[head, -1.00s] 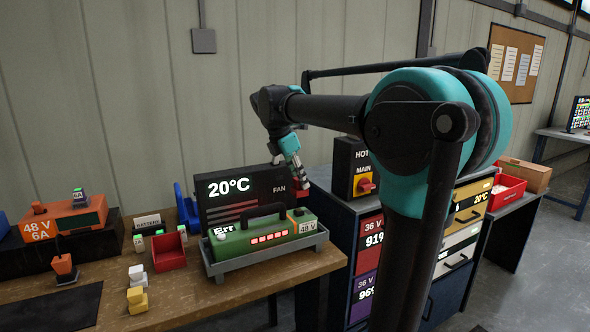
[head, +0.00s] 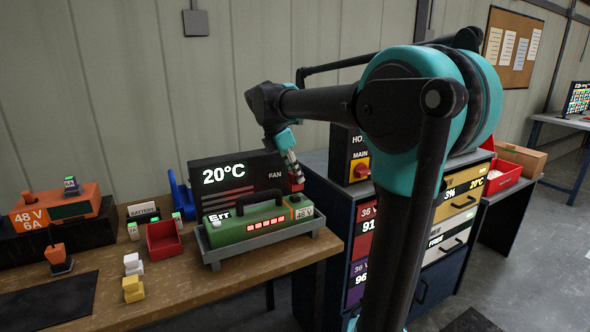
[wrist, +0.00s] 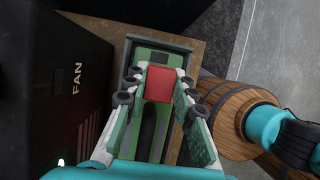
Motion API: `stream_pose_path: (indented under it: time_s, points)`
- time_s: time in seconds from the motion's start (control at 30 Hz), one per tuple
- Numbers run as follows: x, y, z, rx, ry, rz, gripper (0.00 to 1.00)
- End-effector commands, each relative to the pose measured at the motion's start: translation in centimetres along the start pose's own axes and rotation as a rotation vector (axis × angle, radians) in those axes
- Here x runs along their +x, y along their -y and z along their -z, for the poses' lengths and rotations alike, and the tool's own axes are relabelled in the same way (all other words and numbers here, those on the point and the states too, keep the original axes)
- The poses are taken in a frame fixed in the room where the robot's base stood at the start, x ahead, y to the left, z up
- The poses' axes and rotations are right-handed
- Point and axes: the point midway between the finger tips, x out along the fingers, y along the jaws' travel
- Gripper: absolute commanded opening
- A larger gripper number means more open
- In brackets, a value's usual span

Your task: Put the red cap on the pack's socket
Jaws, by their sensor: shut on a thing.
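My gripper (head: 291,163) is shut on the red cap (head: 297,184), holding it above the right end of the green pack (head: 235,233). In the wrist view, the red cap (wrist: 160,84) sits between the two fingers (wrist: 158,100), with the green pack (wrist: 165,55) below. The cap looks apart from the pack in the head view. The pack has a black handle, an "Err" display, red lights and a "48 V" label, and lies in a grey tray (head: 275,241). I cannot make out its socket, which may be hidden under the cap.
A black "20°C" fan unit (head: 228,200) stands close behind the pack. A red bin (head: 164,247), small white and yellow blocks, and an orange 48 V unit (head: 60,206) are to the left. A cabinet with a main switch (head: 358,168) stands right of the bench.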

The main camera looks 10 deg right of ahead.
Motion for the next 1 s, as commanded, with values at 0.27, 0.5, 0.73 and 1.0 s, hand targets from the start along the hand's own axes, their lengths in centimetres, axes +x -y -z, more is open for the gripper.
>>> stream_pose_path:
  time_s: [0.27, 0.5, 0.73, 1.0]
  points:
    - [1.2, 0.0, 0.5, 0.0, 0.0, 0.0, 0.0]
    - [2.2, 0.0, 0.9, 0.0, 0.0, 0.0, 0.0]
    - [3.1, 0.0, 1.3, 0.0, 0.0, 0.0, 0.0]
    - [3.7, 0.0, 1.5, 0.0, 0.0, 0.0, 0.0]
